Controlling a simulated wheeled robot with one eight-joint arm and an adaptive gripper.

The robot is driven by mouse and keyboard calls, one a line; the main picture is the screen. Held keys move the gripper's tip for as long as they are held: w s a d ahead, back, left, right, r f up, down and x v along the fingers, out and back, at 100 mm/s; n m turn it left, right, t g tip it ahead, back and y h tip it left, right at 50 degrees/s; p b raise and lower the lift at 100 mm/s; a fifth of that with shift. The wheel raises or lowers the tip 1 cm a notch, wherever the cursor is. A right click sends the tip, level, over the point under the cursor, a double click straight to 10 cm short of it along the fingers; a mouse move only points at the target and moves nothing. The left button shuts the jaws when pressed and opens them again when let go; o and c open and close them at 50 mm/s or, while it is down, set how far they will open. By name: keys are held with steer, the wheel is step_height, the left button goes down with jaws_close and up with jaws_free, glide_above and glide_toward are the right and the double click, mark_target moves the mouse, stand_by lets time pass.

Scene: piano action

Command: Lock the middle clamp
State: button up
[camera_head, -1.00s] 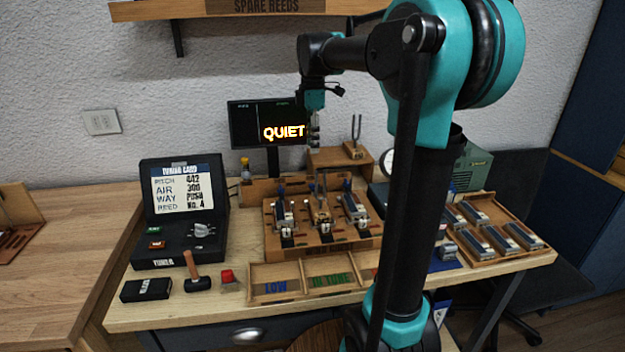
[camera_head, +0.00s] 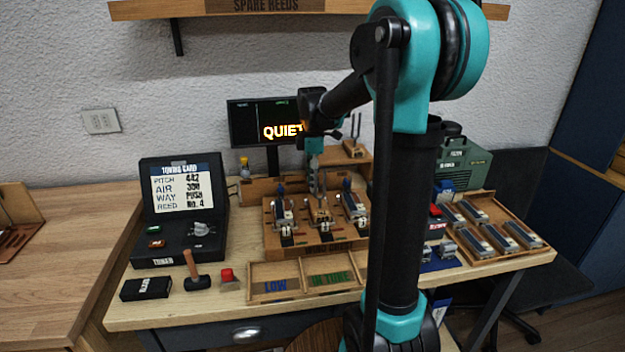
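The wooden clamp stand (camera_head: 330,237) sits on the workbench with three clamps in a row. The middle clamp (camera_head: 322,213) stands between the left clamp (camera_head: 284,213) and the right clamp (camera_head: 353,207). Each has a small white-and-black part at its front. My gripper (camera_head: 314,184) points down right above or at the back of the middle clamp, and its tips overlap the clamp's upper part. I cannot tell whether they touch. The fingers are too small to show whether they are open or shut. The middle clamp's lever is partly hidden by the gripper.
A screen (camera_head: 262,122) reading "QUIET" and a tuning fork (camera_head: 355,130) stand behind. A tuning card case (camera_head: 182,205), mallet (camera_head: 195,272) and red-topped item (camera_head: 227,276) lie left. Sorting trays (camera_head: 302,292) are in front. A reed tray (camera_head: 512,262) is right.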

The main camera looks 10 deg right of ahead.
steer(key=shift+c, duration=0.5)
jaws_close()
steer(key=m, duration=0.4)
steer(key=shift+w+m, duration=0.1)
steer(key=shift+m, duration=0.3)
steer(key=m, duration=0.4)
steer(key=shift+w+d+m, duration=0.1)
steer(key=shift+m, duration=0.2)
steer(key=m, duration=0.4)
steer(key=shift+d+m, duration=0.1)
steer(key=shift+m, duration=2.1)
